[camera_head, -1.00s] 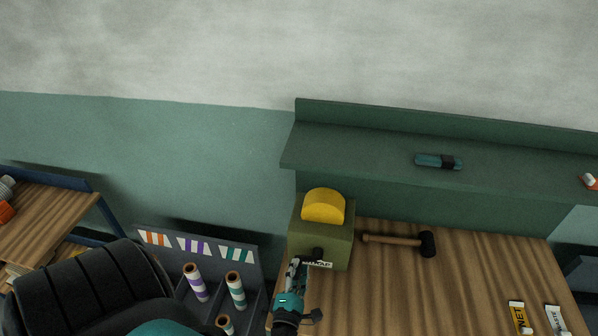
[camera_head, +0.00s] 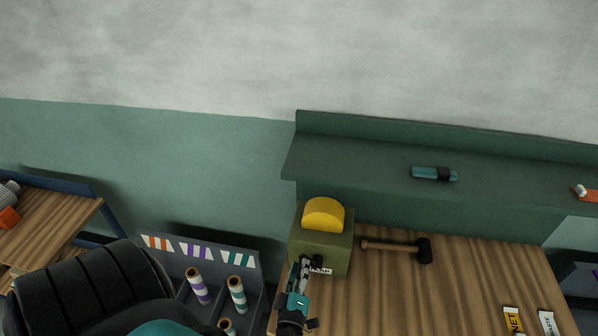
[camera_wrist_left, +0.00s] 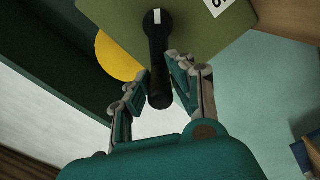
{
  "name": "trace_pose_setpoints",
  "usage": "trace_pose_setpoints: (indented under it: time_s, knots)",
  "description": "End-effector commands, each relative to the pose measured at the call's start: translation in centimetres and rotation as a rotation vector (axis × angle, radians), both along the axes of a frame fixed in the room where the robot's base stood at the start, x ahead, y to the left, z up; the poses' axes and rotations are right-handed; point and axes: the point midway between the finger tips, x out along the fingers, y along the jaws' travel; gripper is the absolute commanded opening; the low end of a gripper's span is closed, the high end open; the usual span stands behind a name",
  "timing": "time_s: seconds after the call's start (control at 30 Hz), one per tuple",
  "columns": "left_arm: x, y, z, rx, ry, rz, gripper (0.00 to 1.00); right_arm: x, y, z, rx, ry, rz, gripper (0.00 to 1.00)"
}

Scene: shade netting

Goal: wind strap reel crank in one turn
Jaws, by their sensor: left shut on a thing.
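The strap reel is an olive green box (camera_head: 331,255) with a yellow rounded drum (camera_head: 323,215) on top, at the left end of the wooden bench. Its black crank (camera_wrist_left: 155,40) shows in the left wrist view, with a white mark at its hub and the handle knob pointing at the camera. My left gripper (camera_head: 303,266) is at the front face of the box. In the wrist view its fingers (camera_wrist_left: 160,82) sit on both sides of the crank handle, shut on it. In the head view the gripper hides most of the crank. My right gripper is not in view.
A mallet (camera_head: 398,248) lies on the bench right of the reel. A teal roll (camera_head: 434,174) rests on the green shelf (camera_head: 380,160). A rack with striped rolls (camera_head: 237,294) stands left of the bench.

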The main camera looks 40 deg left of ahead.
Motion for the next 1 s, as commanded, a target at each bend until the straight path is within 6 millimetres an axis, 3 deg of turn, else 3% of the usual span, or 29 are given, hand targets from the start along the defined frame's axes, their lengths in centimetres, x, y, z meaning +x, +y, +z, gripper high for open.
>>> trace_pose_setpoints:
  time_s: [0.4, 1.0]
  knots:
    - [0.43, -0.77, 0.78, 0.196, 0.120, 0.002, 0.00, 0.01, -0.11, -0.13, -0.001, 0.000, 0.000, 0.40]
    - [0.56, -1.01, 0.88, 0.238, 0.146, -0.002, 0.00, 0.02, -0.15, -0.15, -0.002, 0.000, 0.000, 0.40]
